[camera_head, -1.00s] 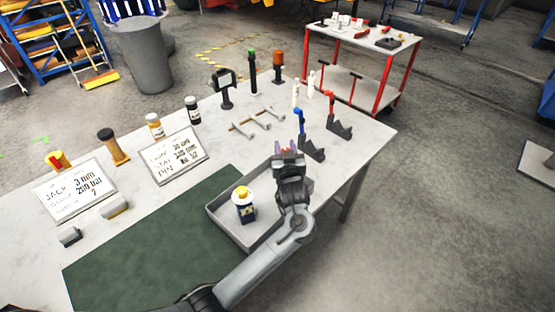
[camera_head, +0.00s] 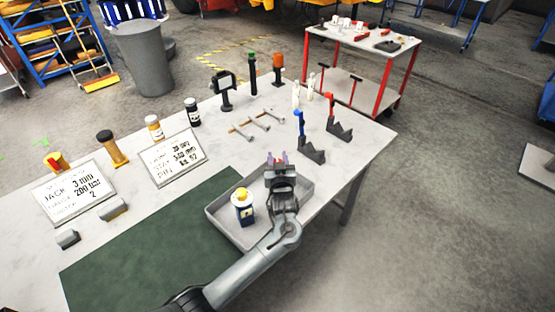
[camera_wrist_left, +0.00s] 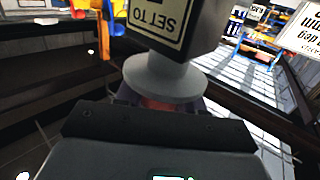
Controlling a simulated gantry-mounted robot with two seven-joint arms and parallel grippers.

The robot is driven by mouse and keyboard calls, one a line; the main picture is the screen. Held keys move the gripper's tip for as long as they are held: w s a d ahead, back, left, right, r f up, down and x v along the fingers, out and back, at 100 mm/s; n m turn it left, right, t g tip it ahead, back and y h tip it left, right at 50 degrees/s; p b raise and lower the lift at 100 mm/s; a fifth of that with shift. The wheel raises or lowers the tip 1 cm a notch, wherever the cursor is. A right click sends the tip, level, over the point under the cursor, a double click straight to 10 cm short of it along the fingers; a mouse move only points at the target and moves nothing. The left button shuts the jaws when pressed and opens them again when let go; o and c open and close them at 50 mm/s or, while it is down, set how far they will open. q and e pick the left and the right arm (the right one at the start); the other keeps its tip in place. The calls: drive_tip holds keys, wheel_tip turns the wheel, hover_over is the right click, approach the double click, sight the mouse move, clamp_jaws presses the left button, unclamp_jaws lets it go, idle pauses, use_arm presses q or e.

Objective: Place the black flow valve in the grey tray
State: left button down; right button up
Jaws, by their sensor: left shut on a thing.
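The grey tray (camera_head: 215,222) stands at the table's right front, partly covered by my left arm. My left gripper (camera_head: 278,161) is over the tray's right part in the head view. In the left wrist view it is shut on the black flow valve (camera_wrist_left: 196,20), a black body with a "SET TO" label upside down in that view and a pale grey collar. The collar is close to the fingers, and a reddish part shows between them. In the head view the valve is mostly hidden by the gripper. My right gripper is not in view.
A dark blue piece with a yellow knob (camera_head: 243,208) stands in the tray, left of my gripper. A green mat (camera_head: 150,250) lies left of the tray. Blue and red levered stands (camera_head: 311,150), wrenches (camera_head: 262,121) and two sign plates (camera_head: 178,157) are behind.

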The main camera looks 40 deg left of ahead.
use_arm(q)
drive_tip(key=c, duration=0.7)
unclamp_jaws()
drive_tip(key=shift+f, duration=0.1)
drive_tip(key=shift+r, duration=0.2)
drive_tip(key=v, duration=0.7)
drive_tip(key=shift+s+d+p, duration=0.2)
drive_tip(key=shift+p, duration=0.2)
